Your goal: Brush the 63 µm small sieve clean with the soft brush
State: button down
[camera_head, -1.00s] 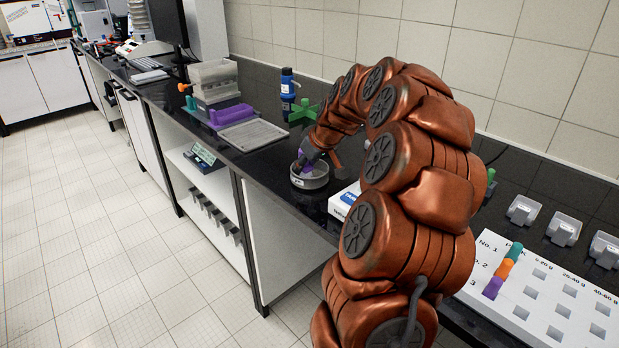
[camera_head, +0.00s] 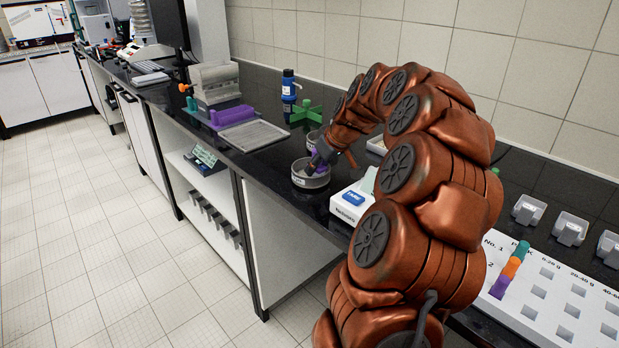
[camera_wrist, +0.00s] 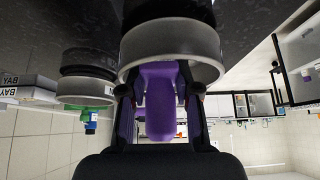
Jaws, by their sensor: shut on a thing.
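A small round grey sieve (camera_head: 300,180) with a label on its front stands on the black bench. My gripper (camera_head: 322,163) is shut on a purple brush (camera_head: 317,169) just over the sieve's right part. The wrist view is upside down; there the purple brush (camera_wrist: 160,105) sits between the two dark fingers, and its far end lies at the sieve rim (camera_wrist: 172,52). The bristles are hidden, so I cannot tell whether they touch the mesh. The sieve's size marking is too small to read.
A second round sieve (camera_head: 313,139) stands just behind, beside the green cross-shaped stand (camera_head: 304,114) and a blue bottle (camera_head: 289,85). A white device with a blue display (camera_head: 352,198) is close on the right. A grey tray (camera_head: 253,135) lies to the left.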

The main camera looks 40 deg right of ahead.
aim_at(300, 173)
jog(key=shift+d, duration=0.1)
jog(key=shift+w+a, duration=1.15)
jog(key=shift+w, duration=0.05)
jog(key=shift+s+d+f+b, duration=0.15)
jog(key=shift+s+d+b, duration=1.05)
jog(key=shift+s, duration=0.1)
jog(key=shift+w+a, duration=0.1)
jog(key=shift+w+a, duration=1.1)
jog(key=shift+w, duration=0.1)
jog(key=shift+s+d+b, duration=0.95)
jog(key=shift+s+d, duration=0.25)
jog(key=shift+s, duration=0.1)
